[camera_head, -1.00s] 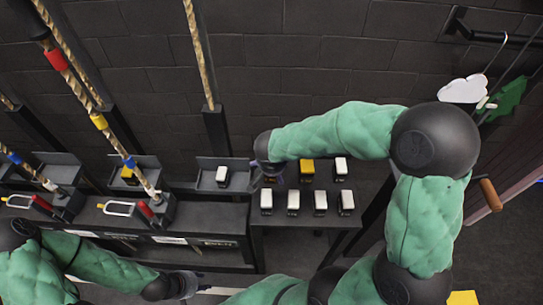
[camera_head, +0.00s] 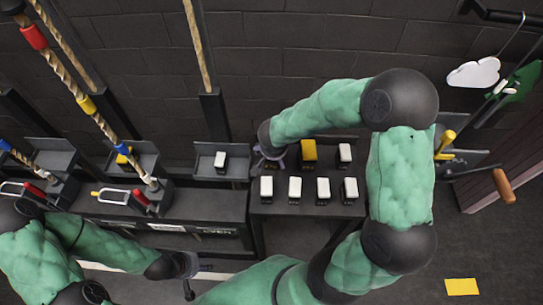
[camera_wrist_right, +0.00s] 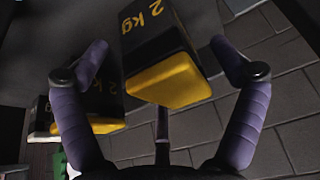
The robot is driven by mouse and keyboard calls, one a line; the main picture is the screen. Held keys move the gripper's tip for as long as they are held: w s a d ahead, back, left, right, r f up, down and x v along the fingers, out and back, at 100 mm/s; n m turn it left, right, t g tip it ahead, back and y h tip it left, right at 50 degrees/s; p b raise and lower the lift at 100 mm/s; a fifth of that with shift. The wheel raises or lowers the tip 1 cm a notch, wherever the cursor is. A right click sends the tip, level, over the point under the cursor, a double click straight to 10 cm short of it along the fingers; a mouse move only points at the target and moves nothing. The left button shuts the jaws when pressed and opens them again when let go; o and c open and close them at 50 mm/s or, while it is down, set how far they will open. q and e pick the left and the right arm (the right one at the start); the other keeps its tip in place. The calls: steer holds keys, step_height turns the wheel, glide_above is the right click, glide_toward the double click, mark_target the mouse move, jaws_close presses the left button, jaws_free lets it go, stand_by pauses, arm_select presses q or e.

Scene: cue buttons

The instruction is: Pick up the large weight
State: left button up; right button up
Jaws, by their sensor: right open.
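A large weight, black with a yellow end and marked "2 kg" (camera_wrist_right: 165,75), is close up in the right wrist view. My right gripper (camera_wrist_right: 160,58) is open, with its purple fingers on either side of this weight; contact is not clear. Another yellow-and-black weight (camera_wrist_right: 95,110) is to its left. In the head view my right gripper (camera_head: 272,158) is above the shelf, just left of a yellow weight (camera_head: 309,153), and hides what is under it. My left gripper (camera_head: 188,268) is low at the left, with its fingers unclear.
Several white-topped weights (camera_head: 295,188) stand in a row at the shelf's front, with another (camera_head: 345,153) behind. Ropes hang on the left.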

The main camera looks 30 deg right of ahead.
steer(key=shift+x, duration=1.05)
steer(key=c, duration=1.8)
steer(key=shift+w+d+r, duration=0.1)
steer(key=shift+w+r, duration=0.1)
steer(key=shift+r, duration=0.05)
